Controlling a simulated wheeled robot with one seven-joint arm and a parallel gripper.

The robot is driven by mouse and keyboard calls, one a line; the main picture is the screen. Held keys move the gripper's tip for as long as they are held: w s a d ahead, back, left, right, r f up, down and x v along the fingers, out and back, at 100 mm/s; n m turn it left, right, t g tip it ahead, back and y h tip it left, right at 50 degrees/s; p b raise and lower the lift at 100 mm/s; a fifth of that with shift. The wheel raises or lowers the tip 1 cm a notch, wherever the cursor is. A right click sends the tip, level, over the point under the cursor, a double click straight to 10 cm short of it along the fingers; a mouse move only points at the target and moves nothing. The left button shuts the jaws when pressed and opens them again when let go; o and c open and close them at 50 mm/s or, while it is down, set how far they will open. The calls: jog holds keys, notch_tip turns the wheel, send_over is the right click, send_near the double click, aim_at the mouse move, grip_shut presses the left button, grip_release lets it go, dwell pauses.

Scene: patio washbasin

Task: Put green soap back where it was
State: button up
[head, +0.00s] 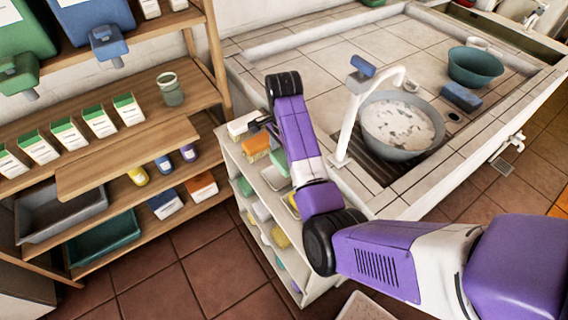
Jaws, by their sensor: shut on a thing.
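My gripper (262,124) shows as a small dark part at the left of my purple forearm, over the top of the white shelf unit (236,158). The forearm hides most of it, including the fingertips. A green piece, which looks like the green soap (279,161), shows just below it, beside the forearm. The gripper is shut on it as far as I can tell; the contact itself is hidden. I cannot tell whether the soap touches the shelf top.
An orange sponge (255,146) and a pale block (242,123) lie close by on the shelf top. A white tap (352,118) and a filled basin (402,124) stand on the tiled counter (310,62). Wooden shelves with boxes (99,121) stand at left.

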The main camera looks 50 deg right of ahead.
aim_at(284, 163)
jog(key=shift+f, duration=1.5)
jog(key=shift+f, duration=0.2)
jog(key=o, duration=1.8)
notch_tip(284, 163, up, 12)
jog(key=p, duration=0.5)
jog(key=shift+r, duration=0.25)
